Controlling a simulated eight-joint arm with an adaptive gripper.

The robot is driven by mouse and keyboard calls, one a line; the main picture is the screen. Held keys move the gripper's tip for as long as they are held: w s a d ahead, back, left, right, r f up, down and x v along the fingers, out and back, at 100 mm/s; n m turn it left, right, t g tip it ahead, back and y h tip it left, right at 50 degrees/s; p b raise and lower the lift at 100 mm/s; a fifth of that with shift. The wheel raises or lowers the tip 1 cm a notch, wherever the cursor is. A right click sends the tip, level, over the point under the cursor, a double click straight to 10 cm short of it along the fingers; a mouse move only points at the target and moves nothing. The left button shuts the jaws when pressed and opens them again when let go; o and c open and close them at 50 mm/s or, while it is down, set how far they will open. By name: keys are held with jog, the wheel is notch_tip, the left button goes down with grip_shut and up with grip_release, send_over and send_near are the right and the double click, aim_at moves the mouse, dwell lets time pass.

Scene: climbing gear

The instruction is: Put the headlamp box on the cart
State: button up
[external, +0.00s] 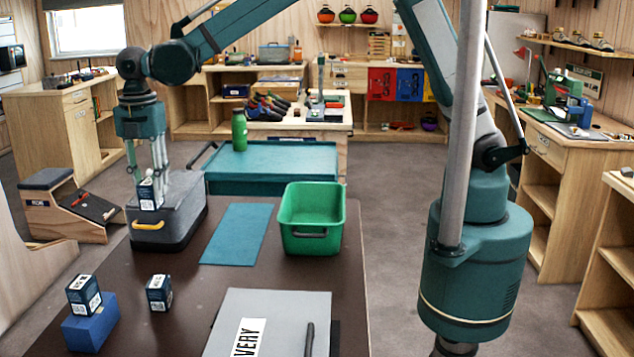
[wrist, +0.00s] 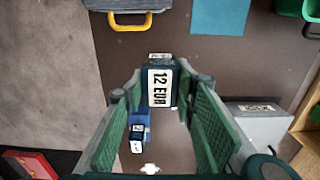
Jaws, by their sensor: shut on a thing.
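My gripper (external: 148,178) is shut on a small dark box (external: 148,196) with a white label. In the wrist view, the held box (wrist: 160,86) sits between my two finger pads, and its label reads "12 EUR". In the external view it overlaps the grey case; the wrist view shows the case's yellow handle beyond it. Whether it is the headlamp box I cannot read. The teal cart (external: 290,172) stands behind the brown table, with a green bottle (external: 239,131) on its far left part. The cart is not in the wrist view.
A grey case (external: 185,205) and a green bin (external: 312,215) stand at the table's far side, a blue mat (external: 237,234) between them. Similar boxes sit on a blue block (external: 90,322) and on the table (external: 159,292). The cart's middle and right are clear.

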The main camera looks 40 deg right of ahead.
jog(key=w+d+m+p, duration=0.1)
jog(key=w+d+m, duration=0.4)
jog(key=w+d, duration=1)
jog(key=w+d+m+p, duration=0.1)
jog(key=w+d+m, duration=0.3)
jog(key=w+d, duration=1.15)
jog(key=w+d+m, duration=0.3)
jog(key=w+d, duration=0.3)
jog(key=d, duration=0.6)
jog(key=w+d+m+p, duration=0.1)
jog(key=w+d+m, duration=0.35)
jog(key=d, duration=0.75)
jog(key=w+d+m, duration=0.2)
jog(key=w+d, duration=0.6)
jog(key=d, duration=0.5)
jog(key=shift+n, duration=0.25)
jog(key=shift+a+f, duration=0.2)
jog(key=shift+f, duration=1.05)
jog(key=shift+a+f, duration=0.15)
jog(key=shift+f, duration=1.1)
jog(key=shift+f, duration=0.1)
notch_tip(320, 180, down, 6)
